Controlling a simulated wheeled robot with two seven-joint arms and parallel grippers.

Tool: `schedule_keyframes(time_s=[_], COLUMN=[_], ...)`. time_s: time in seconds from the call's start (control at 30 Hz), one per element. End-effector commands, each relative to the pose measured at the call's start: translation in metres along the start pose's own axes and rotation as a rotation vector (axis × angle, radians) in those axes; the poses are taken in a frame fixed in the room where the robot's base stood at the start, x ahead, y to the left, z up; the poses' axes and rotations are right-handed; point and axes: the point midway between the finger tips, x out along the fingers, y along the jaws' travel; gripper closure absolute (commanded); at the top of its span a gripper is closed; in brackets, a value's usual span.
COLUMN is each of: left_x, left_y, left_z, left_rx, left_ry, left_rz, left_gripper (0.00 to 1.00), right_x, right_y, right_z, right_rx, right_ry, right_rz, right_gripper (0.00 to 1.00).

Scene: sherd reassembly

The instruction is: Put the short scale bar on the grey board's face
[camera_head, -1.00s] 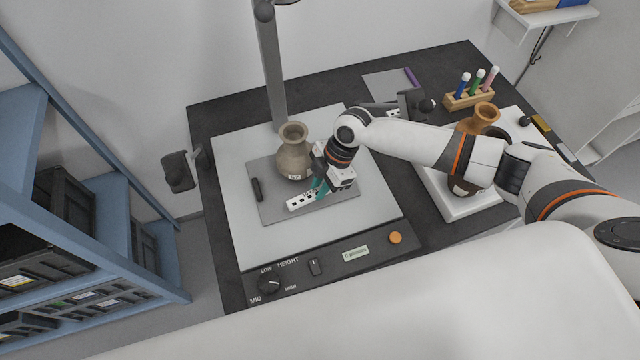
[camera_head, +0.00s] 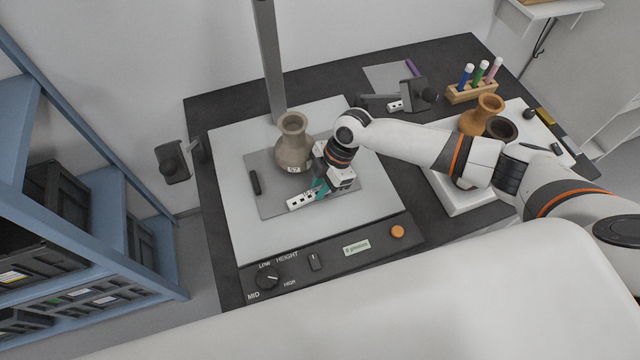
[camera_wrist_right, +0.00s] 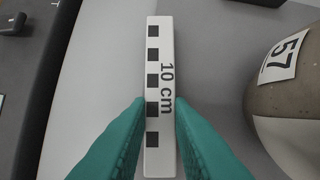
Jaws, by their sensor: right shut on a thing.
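The short scale bar (camera_head: 299,202) is white with black squares, and the right wrist view shows it (camera_wrist_right: 160,75) marked "10 cm". My right gripper (camera_head: 322,189) is shut on it, with teal fingers on both long sides in the right wrist view (camera_wrist_right: 160,115). The bar is at the front part of the grey board (camera_head: 277,205); I cannot tell whether it touches the board. A grey-brown vase (camera_head: 293,150) labelled 57 stands on the board just behind the bar, and its side shows in the right wrist view (camera_wrist_right: 290,95). My left gripper is not in view.
A dark small bar (camera_head: 255,182) lies on the board's left. The board is on a pale stand base (camera_head: 228,220) with a grey column (camera_head: 270,65) behind and a control panel (camera_head: 325,262) in front. Orange pottery (camera_head: 487,108) and a pen rack (camera_head: 470,93) are at right.

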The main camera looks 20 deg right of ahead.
Motion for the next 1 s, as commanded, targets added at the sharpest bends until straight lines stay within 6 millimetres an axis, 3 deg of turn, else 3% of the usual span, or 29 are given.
schedule_keyframes(time_s=[0.2, 0.23, 0.37, 0.57, 0.7, 1.0], left_x=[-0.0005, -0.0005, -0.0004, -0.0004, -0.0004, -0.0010], left_y=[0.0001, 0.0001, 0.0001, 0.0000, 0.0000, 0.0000], left_z=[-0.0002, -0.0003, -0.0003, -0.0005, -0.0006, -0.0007], left_rx=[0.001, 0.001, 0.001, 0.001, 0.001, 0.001], left_ry=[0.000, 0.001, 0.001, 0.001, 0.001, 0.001], left_rz=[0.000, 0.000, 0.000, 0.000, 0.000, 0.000], left_gripper=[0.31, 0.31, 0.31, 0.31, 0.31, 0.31], right_x=[0.0005, 0.0005, 0.0005, 0.0005, 0.0006, 0.0000], right_y=[0.0001, 0.0001, 0.0001, 0.0001, 0.0001, 0.0001], right_z=[-0.0002, -0.0002, -0.0002, -0.0002, -0.0003, -0.0001], right_rx=[0.000, 0.000, 0.000, 0.000, 0.000, 0.000], right_ry=[0.000, 0.000, 0.000, 0.000, 0.000, 0.000], right_rz=[0.000, 0.000, 0.000, 0.000, 0.000, 0.000], right_gripper=[1.00, 0.78, 0.56, 0.55, 0.34, 0.34])
